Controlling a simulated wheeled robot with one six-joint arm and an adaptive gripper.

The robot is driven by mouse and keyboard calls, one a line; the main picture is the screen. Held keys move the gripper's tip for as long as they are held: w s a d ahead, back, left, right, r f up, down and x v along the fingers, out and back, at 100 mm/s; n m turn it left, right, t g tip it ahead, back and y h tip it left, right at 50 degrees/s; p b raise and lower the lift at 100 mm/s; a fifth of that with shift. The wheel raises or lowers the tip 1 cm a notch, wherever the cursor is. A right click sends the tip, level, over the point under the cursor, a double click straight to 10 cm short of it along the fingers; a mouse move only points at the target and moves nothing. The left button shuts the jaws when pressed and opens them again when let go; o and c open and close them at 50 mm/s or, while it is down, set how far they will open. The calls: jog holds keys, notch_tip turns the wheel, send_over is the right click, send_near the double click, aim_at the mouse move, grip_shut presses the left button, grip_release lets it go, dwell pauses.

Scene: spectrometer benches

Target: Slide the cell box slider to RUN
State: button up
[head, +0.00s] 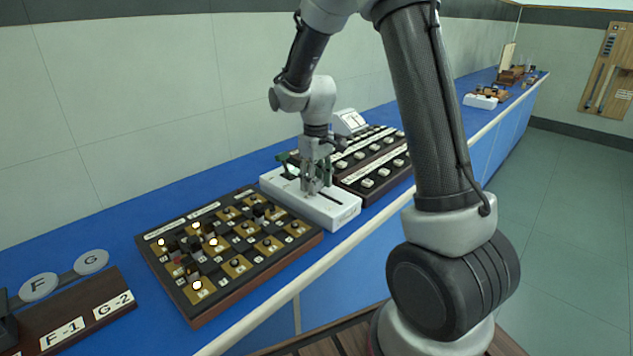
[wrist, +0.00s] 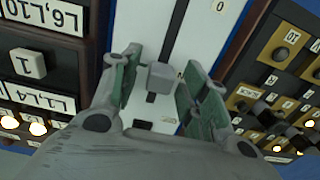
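The cell box is a white box (head: 335,208) on the blue bench, with a dark straight slot in its top. It also shows in the wrist view (wrist: 207,40). Its slider is a small grey block (wrist: 161,77) standing in the slot. My gripper (wrist: 160,88) is open and low over the box, with one finger on each side of the slider. Gaps show between the slider and the fingers in the wrist view. In the head view my gripper (head: 313,190) hides the slider. A label by the slider is partly covered by the right finger.
A dark panel with gold plates and lit lamps (head: 225,250) stands close on the box's left. A dark panel with rows of pale keys (head: 375,165) stands close on its right. The bench's pale front edge (head: 320,263) runs in front.

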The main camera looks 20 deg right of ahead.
notch_tip(320, 180, up, 12)
dwell(0.6)
dwell(0.4)
jog(key=s+d+r+m+t, duration=0.2)
jog(key=s+r, duration=0.1)
jog(key=s, duration=1)
jog(key=s+d+r+m+t, duration=0.2)
jog(key=s+d+r, duration=0.1)
jog(key=s, duration=1)
jog(key=shift+s+r, duration=0.3)
jog(key=shift+r, duration=0.05)
dwell(0.9)
